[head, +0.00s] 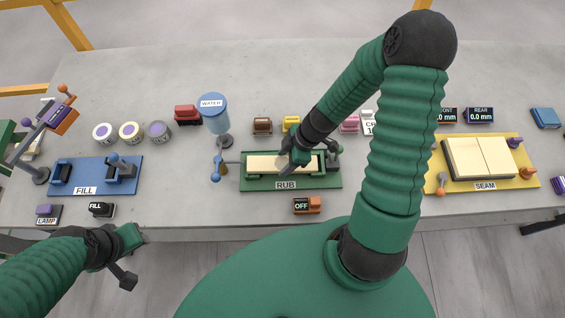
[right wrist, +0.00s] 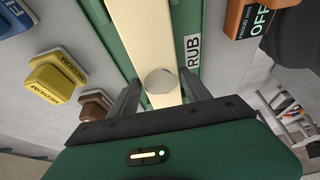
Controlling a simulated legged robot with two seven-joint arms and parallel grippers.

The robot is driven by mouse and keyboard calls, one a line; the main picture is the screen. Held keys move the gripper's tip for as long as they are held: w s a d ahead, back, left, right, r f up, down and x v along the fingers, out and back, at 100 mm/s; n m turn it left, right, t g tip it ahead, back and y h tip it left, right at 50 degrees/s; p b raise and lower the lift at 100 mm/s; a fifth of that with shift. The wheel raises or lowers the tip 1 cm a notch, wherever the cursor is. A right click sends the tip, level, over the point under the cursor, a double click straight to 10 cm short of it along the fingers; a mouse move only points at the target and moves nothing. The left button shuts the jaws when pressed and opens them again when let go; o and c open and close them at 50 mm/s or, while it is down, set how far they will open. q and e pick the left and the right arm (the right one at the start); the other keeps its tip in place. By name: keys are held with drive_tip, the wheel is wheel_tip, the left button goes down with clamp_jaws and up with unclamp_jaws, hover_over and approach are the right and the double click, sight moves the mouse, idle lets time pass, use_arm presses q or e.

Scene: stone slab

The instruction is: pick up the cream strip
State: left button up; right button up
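The cream strip (head: 262,163) lies flat along the green RUB fixture (head: 260,184) at the middle of the slab. It also shows in the right wrist view (right wrist: 143,30), running lengthwise between the fingers. My right gripper (head: 287,162) is over the strip and hides part of it. In the right wrist view its two dark fingers (right wrist: 161,84) stand apart, one on each side of the strip. A round pale thing (right wrist: 161,80) shows between them; I cannot tell what it is or whether it touches them. My left gripper (head: 125,258) is at the slab's front edge, away from the strip.
A blue WATER container (head: 213,115) stands left of the RUB fixture. A blue FILL fixture (head: 120,182) is at the left and a yellow SEAM fixture (head: 515,182) at the right. Coloured blocks line the back. An orange OFF box (head: 314,204) sits in front.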

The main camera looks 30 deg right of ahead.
sight(284, 163)
clamp_jaws()
drive_tip(key=shift+w, duration=0.1)
drive_tip(key=shift+r, duration=0.3)
wheel_tip(284, 163, up, 9)
drive_tip(key=shift+h, duration=0.4)
drive_tip(key=f+b, duration=0.4)
drive_tip(key=f, duration=0.1)
drive_tip(key=f+b, duration=0.2)
drive_tip(key=f, duration=0.1)
drive_tip(key=shift+d, duration=0.35)
